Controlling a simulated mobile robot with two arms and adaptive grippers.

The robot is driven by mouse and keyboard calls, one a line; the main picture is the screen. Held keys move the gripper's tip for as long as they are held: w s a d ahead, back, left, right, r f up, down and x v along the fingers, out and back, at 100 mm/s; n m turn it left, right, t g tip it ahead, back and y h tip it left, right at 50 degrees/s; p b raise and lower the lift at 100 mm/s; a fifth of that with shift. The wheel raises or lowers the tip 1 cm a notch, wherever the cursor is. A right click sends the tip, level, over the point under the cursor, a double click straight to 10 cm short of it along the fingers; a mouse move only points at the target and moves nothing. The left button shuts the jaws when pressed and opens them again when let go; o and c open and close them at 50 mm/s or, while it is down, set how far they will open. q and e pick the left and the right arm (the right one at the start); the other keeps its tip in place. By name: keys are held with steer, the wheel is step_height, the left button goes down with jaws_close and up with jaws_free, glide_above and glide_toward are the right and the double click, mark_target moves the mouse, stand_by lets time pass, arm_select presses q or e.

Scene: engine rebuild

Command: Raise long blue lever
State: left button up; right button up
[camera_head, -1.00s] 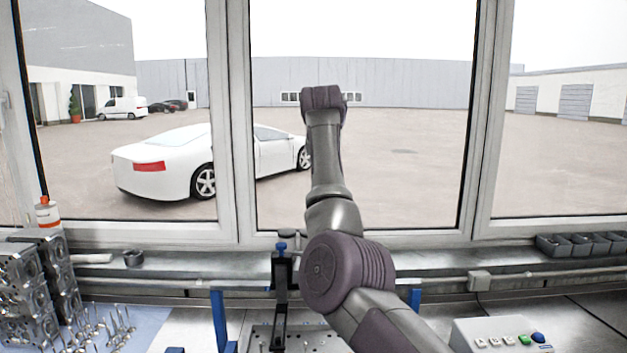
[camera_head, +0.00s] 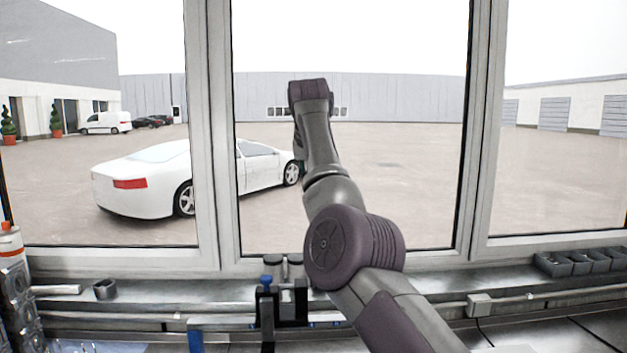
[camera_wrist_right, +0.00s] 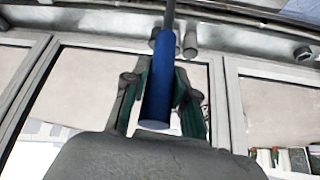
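The long blue lever (camera_wrist_right: 160,95) shows in the right wrist view as a thick blue cylinder on a thin dark rod. My right gripper (camera_wrist_right: 165,76) has its green-padded fingers on both sides of the blue handle and appears shut on it. The handle's flat end points back toward my palm. In the head view my right arm reaches up in front of the window; its gripper and the lever are hidden there. My left gripper is in neither current view.
A black fixture with a small blue knob (camera_head: 267,280) stands left of my arm at the sill. Blue fixture parts (camera_head: 195,342) sit lower. A bottle (camera_head: 10,242) and metal engine parts (camera_head: 18,300) are at far left; a dark bin row (camera_head: 580,262) is at right.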

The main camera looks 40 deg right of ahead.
steer(key=shift+o, duration=1.3)
steer(key=shift+d+f, duration=0.1)
steer(key=shift+o, duration=0.7)
steer(key=shift+w+d+f, duration=0.1)
steer(key=shift+w, duration=0.2)
steer(key=shift+s+r, duration=0.25)
steer(key=shift+r, duration=0.1)
steer(key=v, duration=1.1)
steer(key=shift+w, duration=0.15)
